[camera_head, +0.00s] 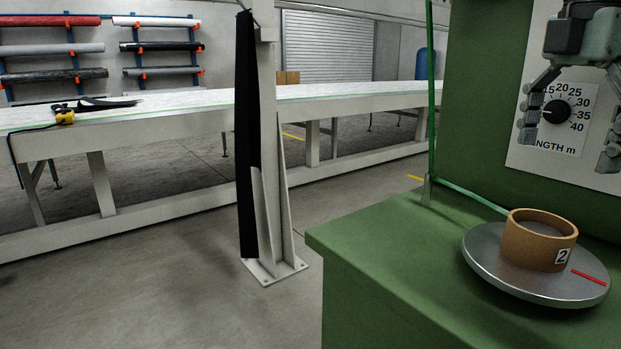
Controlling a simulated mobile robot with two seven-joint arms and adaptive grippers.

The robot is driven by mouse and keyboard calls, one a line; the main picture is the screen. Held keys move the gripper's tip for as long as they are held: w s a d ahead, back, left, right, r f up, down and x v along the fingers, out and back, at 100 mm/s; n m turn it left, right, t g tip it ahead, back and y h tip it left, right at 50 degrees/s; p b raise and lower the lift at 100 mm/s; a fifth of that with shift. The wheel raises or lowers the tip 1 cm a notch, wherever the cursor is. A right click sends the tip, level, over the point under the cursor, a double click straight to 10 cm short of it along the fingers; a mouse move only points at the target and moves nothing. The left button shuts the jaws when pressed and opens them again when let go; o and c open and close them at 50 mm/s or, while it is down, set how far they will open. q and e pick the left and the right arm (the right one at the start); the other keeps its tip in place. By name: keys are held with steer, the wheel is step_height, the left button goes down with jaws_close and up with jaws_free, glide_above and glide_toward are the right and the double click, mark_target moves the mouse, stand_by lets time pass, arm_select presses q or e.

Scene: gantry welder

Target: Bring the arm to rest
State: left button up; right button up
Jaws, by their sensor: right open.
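My right gripper (570,125) hangs at the upper right, pointing down, its two fingers spread wide apart and empty. It is in front of a white dial panel (540,157) with a black knob (556,112), between its fingers in the picture. I cannot tell whether a finger touches the panel. Below it, a brown ring marked 2 (539,240) sits on a round metal plate (490,262) with a red mark, on the green machine (375,240). The gripper is clear above the ring. My left gripper is not in view.
A pale post (270,150) with a black strip (246,140) stands on the floor left of the machine. A long white table (180,112) runs behind it. A green cord (431,100) rises at the machine's corner. Fabric rolls (60,48) hang at the back left. Open floor lies at front left.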

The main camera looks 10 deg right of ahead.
mark_target(540, 232)
step_height(540, 232, down, 12)
steer(key=shift+r, duration=0.25)
step_height(540, 232, up, 10)
steer(key=shift+f, duration=0.15)
